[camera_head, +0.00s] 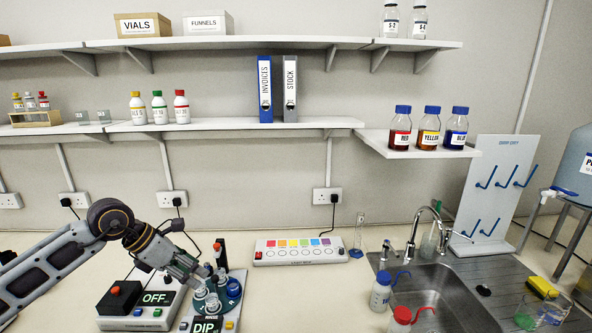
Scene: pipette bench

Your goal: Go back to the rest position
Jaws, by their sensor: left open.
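My left arm comes in from the left, and its gripper (196,277) points down and right over the device with the DIP display (206,325). The gripper is open. Small round parts and a blue piece (234,288) on that device sit right by the fingertips. I cannot tell whether the fingers touch them. The gripper hides part of the device. My right gripper is not in view.
A box with an OFF display (158,298) and a red button stands close to the gripper. A color-button panel (300,251) stands at the back of the bench. A sink (440,295) with wash bottles is at right. Shelves hang above. The bench middle is clear.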

